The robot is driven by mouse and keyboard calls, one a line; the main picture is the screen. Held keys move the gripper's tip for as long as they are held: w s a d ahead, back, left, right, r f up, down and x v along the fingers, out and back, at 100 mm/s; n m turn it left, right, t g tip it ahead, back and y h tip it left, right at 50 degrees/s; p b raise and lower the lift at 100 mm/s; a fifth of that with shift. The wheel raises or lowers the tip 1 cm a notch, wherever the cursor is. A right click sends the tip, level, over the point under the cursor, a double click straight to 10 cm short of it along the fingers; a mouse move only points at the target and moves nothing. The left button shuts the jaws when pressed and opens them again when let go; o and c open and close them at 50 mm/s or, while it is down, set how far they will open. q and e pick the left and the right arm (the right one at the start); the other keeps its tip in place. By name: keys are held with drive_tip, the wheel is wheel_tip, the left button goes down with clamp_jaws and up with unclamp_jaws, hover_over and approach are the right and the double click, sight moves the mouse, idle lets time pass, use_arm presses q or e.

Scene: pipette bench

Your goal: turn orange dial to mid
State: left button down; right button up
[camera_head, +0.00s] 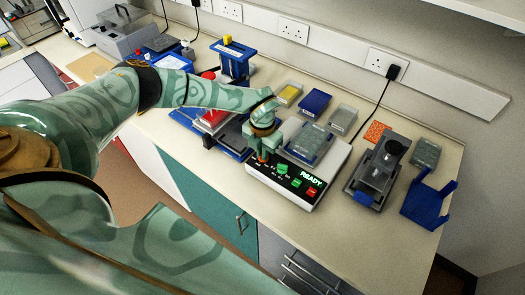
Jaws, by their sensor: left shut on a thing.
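A white bench machine (336,166) with a black front panel stands on the bench, right of the centre. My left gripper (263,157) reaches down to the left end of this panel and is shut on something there. I take that to be the orange dial, but the fingers hide it, so its setting cannot be read. My right gripper is not in view.
Green buttons (282,169) and a red button (311,192) sit on the panel right of my gripper. A blue stand (235,62) is behind my left arm. A grey device (378,172) and a blue holder (428,203) stand to the right. The front right bench is clear.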

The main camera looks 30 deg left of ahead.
use_arm(q)
drive_tip(key=c, duration=1.5)
unclamp_jaws()
drive_tip(key=shift+c, duration=0.2)
drive_tip(key=shift+r, duration=0.1)
wheel_tip(320, 180, up, 16)
drive_tip(key=shift+r, duration=0.15)
